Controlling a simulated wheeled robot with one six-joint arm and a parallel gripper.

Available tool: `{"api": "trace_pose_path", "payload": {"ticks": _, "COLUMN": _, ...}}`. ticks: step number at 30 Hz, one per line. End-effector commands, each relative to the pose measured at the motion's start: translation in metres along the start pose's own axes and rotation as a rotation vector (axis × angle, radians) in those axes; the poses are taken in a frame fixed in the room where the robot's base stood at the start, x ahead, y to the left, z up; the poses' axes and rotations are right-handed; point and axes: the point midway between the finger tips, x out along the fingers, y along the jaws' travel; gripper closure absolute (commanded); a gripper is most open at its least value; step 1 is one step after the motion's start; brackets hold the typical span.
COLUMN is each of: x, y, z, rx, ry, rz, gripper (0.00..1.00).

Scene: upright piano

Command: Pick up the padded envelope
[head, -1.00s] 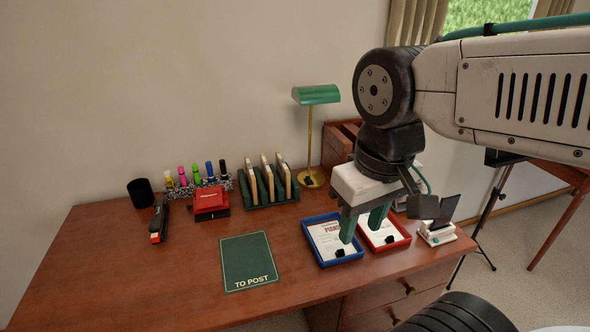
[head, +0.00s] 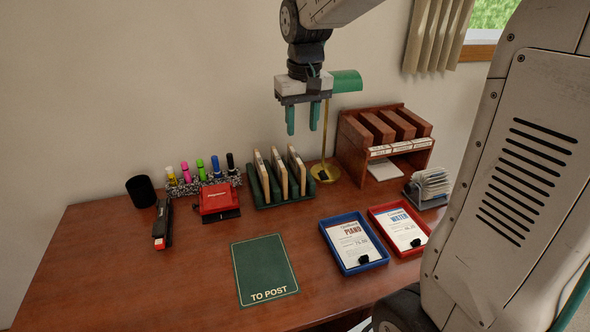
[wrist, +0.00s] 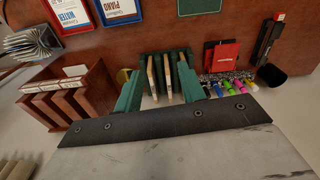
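A green rack (head: 287,203) at the back of the desk holds three upright tan envelopes or cards: left (head: 262,176), middle (head: 279,174) and right (head: 297,170). I cannot tell which of them, if any, is the padded envelope. My gripper (head: 303,119) points down above and behind the rack, its two green fingers apart with nothing between them. The wrist view shows the tan items (wrist: 161,77) between and beyond my open fingers, apart from them. My gripper hides part of the lamp in the head view.
A green-shaded lamp (head: 346,82) stands right behind the rack. A wooden sorter (head: 412,165) is to the right. Blue (head: 352,270) and red (head: 410,253) trays lie in front, beside a green TO POST mat (head: 264,268).

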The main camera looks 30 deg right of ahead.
Motion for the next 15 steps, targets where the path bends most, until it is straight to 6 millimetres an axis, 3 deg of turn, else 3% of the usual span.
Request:
{"api": "trace_pose_path", "payload": {"ticks": 1, "x": 0.015, "y": 0.006, "z": -0.025, "rx": 0.012, "ry": -0.013, "rz": 0.000, "gripper": 0.60}}
{"api": "trace_pose_path", "payload": {"ticks": 6, "x": 0.069, "y": 0.027, "z": -0.100, "rx": 0.043, "ry": -0.033, "rz": 0.001, "gripper": 0.60}}
{"api": "trace_pose_path", "payload": {"ticks": 10, "x": 0.115, "y": 0.044, "z": -0.144, "rx": 0.065, "ry": -0.044, "rz": 0.001, "gripper": 0.60}}
{"api": "trace_pose_path", "payload": {"ticks": 15, "x": 0.161, "y": 0.059, "z": -0.179, "rx": 0.082, "ry": -0.053, "rz": 0.000, "gripper": 0.60}}
